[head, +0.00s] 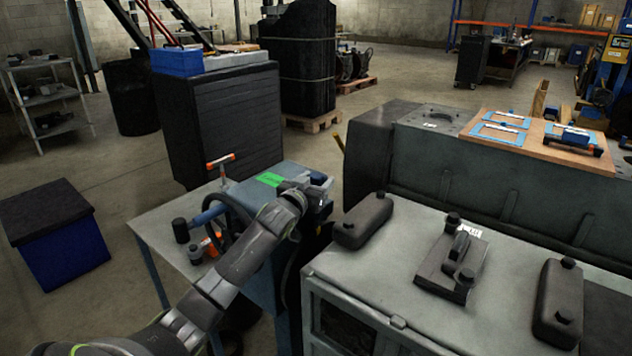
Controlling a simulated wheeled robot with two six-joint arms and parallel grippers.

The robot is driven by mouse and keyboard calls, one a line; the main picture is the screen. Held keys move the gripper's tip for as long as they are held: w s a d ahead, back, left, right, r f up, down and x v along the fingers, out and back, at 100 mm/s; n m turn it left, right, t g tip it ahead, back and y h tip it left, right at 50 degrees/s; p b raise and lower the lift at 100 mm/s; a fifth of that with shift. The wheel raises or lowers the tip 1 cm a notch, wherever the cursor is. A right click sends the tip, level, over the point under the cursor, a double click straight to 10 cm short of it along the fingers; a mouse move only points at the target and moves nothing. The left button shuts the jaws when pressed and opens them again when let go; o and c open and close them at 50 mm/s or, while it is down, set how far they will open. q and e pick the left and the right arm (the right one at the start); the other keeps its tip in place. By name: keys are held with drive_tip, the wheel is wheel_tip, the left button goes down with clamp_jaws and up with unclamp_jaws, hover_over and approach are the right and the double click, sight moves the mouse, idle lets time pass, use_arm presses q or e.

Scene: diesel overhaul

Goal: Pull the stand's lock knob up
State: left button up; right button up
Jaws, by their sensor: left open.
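My left arm reaches in from the bottom left, and its gripper (318,187) is over the right end of a blue-grey bench (268,284). The gripper is open; its fingers are small in the picture and partly overlap blue and dark parts on the bench, so I cannot tell whether they touch anything. I cannot make out the stand's lock knob for certain; the arm and gripper hide part of this bench end. An upright rod with an orange-ended T-handle (221,161) stands on the bench behind my arm. My right gripper is not in view.
A green card (270,179), a blue cylindrical tool (208,215) and a dark hose lie near my arm. A grey cabinet (385,272) with black covers stands close on the right. A wooden board (480,152) rests on a large engine block behind.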

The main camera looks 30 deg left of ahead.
sight(316, 175)
use_arm(q)
drive_tip(key=c, duration=0.3)
clamp_jaws()
drive_tip(key=shift+r, duration=0.2)
wheel_tip(316, 175, up, 4)
drive_tip(key=p, duration=0.3)
drive_tip(key=shift+f, duration=0.25)
drive_tip(key=shift+r+p, duration=0.15)
drive_tip(key=shift+p, duration=0.25)
drive_tip(key=shift+c, duration=0.3)
unclamp_jaws()
drive_tip(key=o, duration=0.4)
drive_tip(key=shift+c, duration=0.2)
